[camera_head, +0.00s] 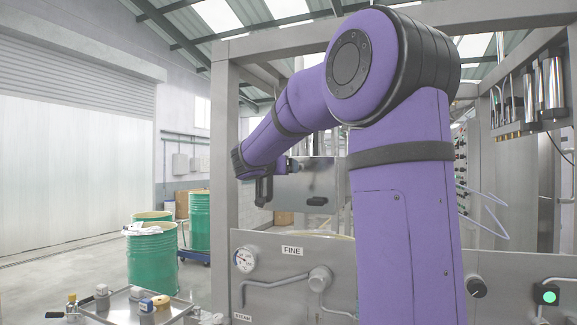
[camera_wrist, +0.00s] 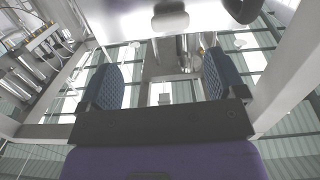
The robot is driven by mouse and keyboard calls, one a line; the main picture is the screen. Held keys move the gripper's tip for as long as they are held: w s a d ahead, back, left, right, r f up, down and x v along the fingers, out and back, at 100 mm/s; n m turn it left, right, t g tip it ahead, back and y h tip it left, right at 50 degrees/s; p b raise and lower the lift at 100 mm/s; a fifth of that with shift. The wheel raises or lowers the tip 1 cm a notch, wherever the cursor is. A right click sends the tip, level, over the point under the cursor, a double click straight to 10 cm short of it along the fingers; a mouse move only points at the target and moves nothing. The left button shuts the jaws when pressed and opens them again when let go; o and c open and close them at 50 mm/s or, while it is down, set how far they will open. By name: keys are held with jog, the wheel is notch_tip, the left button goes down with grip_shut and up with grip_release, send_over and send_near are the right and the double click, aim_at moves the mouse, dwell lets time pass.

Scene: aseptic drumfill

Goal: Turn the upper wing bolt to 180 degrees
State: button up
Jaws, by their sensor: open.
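My gripper (camera_wrist: 161,62) is open in the wrist view, with its two dark textured fingers wide apart and nothing between them. A small grey rounded tab (camera_wrist: 170,21) shows beyond the fingertips, near the top of the wrist view, on a bright steel surface; I cannot tell whether it is the upper wing bolt. No wing bolt can be made out surely in the head view, where my arm covers much of the machine. There my gripper (camera_head: 265,188) is small and dark, beside a steel box (camera_head: 318,172).
A steel frame post (camera_head: 224,150) stands left of my arm. The lower steel panel (camera_head: 290,268) carries a round gauge (camera_head: 244,260) and bent pipe handles. Green drums (camera_head: 153,260) and a tray of small items (camera_head: 130,306) are at left. A dark rounded part (camera_wrist: 243,9) is near the right finger.

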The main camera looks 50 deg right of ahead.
jog(key=shift+h, duration=0.4)
jog(key=x, duration=0.4)
jog(key=w+x, duration=0.1)
jog(key=x, duration=0.3)
jog(key=r+x, duration=0.1)
jog(key=x, duration=0.3)
jog(key=shift+w+a+r, duration=0.1)
jog(key=shift+w+a, duration=0.05)
jog(key=shift+w, duration=0.2)
jog(key=c, duration=0.9)
